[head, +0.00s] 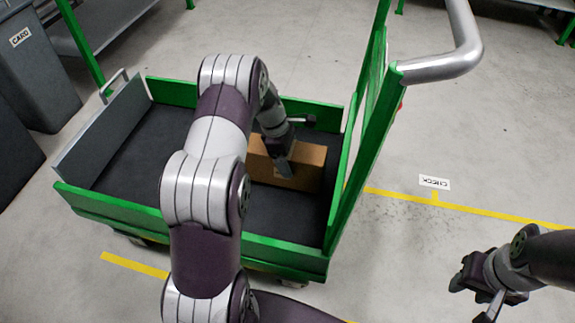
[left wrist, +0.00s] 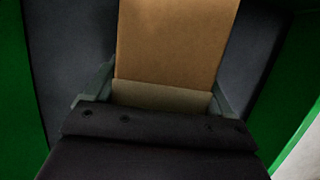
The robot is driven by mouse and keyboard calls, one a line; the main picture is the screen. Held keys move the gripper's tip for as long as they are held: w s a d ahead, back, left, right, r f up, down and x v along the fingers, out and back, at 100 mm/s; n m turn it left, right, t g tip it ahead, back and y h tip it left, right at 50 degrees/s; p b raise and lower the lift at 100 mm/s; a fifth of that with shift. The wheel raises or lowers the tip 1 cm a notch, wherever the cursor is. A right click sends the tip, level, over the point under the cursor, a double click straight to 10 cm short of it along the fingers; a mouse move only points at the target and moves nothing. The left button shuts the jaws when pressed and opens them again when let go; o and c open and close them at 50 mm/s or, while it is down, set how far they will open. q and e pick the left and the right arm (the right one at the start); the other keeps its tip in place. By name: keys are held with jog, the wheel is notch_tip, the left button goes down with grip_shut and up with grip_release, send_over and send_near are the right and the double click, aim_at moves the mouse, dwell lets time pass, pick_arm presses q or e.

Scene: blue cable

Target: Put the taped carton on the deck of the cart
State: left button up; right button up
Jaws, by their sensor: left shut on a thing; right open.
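The carton (head: 308,163) is a brown box inside the green-sided cart (head: 300,258), at the right end of its dark deck (head: 130,160). My left gripper (head: 285,168) reaches down over the cart wall and is shut on the carton. In the left wrist view the carton (left wrist: 172,45) sits between the two fingers, with the dark deck behind it. I cannot tell whether the carton's underside touches the deck. My arm hides part of the deck and of the carton's left side. My right gripper (head: 478,285) is open and empty, outside the cart at the lower right.
The cart has a grey end panel (head: 100,135) at the left and a tall green frame with a grey handle (head: 440,65) at the right. Grey bins (head: 35,70) stand at the far left. Floor with yellow lines (head: 470,209) is clear right of the cart.

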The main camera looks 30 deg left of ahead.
pick_arm(q)
jog(key=shift+f, duration=0.85)
jog(key=shift+r, duration=0.2)
jog(key=o, duration=1.4)
jog(key=shift+f, duration=0.2)
jog(key=shift+m, duration=0.3)
jog(key=p+v, duration=0.2)
jog(key=v, duration=0.2)
jog(key=p+v, duration=0.2)
jog(key=v, duration=0.2)
jog(key=p+v, duration=0.2)
jog(key=v, duration=0.2)
jog(key=shift+s+d+r, duration=0.2)
jog(key=shift+d+r, duration=0.05)
jog(key=shift+r, duration=0.15)
jog(key=s+d+r+m+y, duration=0.1)
jog(key=s+d+r+m, duration=0.2)
jog(key=s+d+m, duration=0.3)
jog(key=s+d+r+m+y, duration=0.2)
jog(key=s+d+m, duration=0.5)
jog(key=s+m, duration=0.6)
jog(key=shift+d+r+m+t, duration=0.2)
jog(key=shift+r+m+t, duration=0.1)
jog(key=shift+r+m, duration=0.4)
pick_arm(e)
notch_tip(320, 180, up, 5)
jog(key=shift+r, duration=0.2)
